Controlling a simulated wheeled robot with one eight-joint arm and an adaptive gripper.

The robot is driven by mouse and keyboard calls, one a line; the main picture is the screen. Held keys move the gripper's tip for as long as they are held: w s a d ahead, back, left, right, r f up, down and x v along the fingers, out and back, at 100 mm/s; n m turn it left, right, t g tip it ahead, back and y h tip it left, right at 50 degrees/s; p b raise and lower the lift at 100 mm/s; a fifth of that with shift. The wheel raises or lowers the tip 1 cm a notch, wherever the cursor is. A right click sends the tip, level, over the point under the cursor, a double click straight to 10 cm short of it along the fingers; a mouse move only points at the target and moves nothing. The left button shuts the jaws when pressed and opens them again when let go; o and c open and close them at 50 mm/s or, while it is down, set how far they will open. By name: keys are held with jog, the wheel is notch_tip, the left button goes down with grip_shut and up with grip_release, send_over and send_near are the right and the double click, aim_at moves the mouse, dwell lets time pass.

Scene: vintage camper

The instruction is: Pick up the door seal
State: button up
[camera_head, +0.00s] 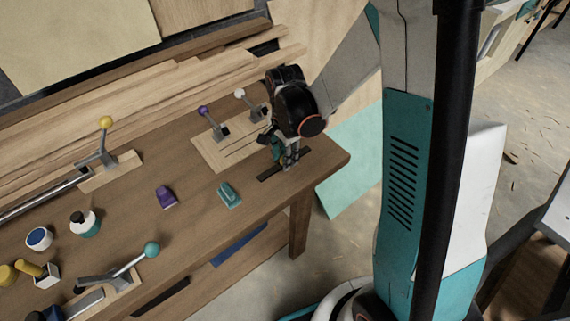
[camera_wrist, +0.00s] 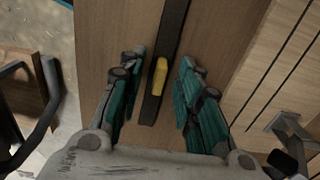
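A long, narrow dark strip (camera_wrist: 170,40), which looks like the door seal, lies flat on the wooden workbench. A small yellow piece (camera_wrist: 159,76) sits on the strip, near its close end in the wrist view. In the head view the strip (camera_head: 267,175) lies near the bench's right end, partly hidden by my gripper (camera_head: 284,160). In the wrist view my gripper (camera_wrist: 158,64) is open, with its teal fingers apart on either side of the strip and the yellow piece. Nothing is held. I cannot tell how far the fingertips are above the bench.
A light board with purple-knobbed (camera_head: 203,110) and white-knobbed (camera_head: 239,93) lever clamps lies behind my gripper. A teal block (camera_head: 229,195) and a purple block (camera_head: 166,197) stand to the left. The bench (camera_head: 335,159) ends close on the right.

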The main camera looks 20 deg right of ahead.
jog(key=shift+f, duration=0.15)
jog(key=shift+c, duration=0.6)
grip_shut()
